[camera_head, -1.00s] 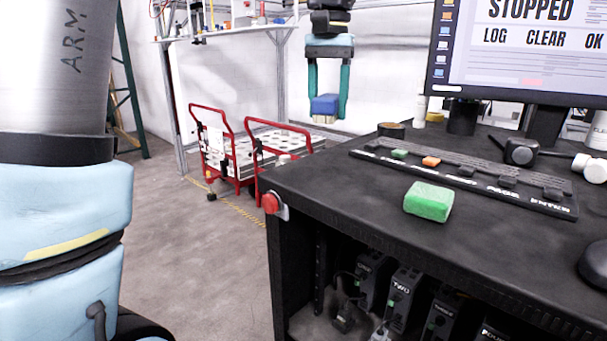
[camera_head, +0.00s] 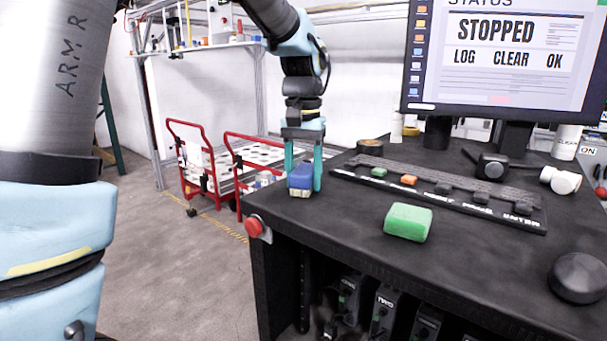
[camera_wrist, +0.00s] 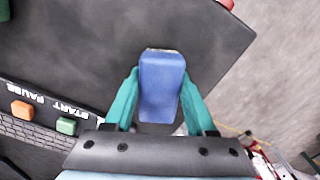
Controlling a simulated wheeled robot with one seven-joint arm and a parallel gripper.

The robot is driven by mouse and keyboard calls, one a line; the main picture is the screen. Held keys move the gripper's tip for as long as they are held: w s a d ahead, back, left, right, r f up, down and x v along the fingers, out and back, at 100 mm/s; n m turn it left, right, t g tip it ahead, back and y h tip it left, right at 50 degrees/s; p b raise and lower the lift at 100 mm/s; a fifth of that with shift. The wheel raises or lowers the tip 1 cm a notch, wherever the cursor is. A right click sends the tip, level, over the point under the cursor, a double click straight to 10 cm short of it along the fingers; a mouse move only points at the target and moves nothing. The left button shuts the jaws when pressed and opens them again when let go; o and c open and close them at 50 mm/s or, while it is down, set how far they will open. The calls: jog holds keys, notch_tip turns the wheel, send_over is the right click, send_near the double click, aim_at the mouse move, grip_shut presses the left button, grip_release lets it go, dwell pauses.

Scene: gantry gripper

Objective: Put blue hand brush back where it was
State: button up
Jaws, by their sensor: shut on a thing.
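The blue hand brush (camera_head: 300,178) has a blue back and pale bristles facing down. My gripper (camera_head: 304,172) is shut on the blue hand brush, one teal finger on each side. The brush is at the far left corner of the black desk (camera_head: 335,215); I cannot tell whether its bristles touch the top. In the wrist view the brush (camera_wrist: 161,85) lies between the two fingers (camera_wrist: 160,95), with the dark desk top behind it. The green block (camera_head: 408,221) sits on the desk to the right and nearer.
A button strip (camera_head: 440,195) and keyboard run along the desk behind the green block. A monitor (camera_head: 500,60) stands at the back. A red button (camera_head: 254,226) is on the desk's left corner. Red carts (camera_head: 190,165) stand on the floor beyond. A black round thing (camera_head: 578,278) is at right.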

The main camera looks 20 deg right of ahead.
aim_at(304, 170)
jog(key=shift+f, duration=0.1)
jog(key=o, duration=1.3)
notch_tip(304, 170, up, 12)
jog(key=shift+r+b, duration=0.15)
jog(key=shift+b, duration=0.9)
jog(key=shift+s, duration=0.1)
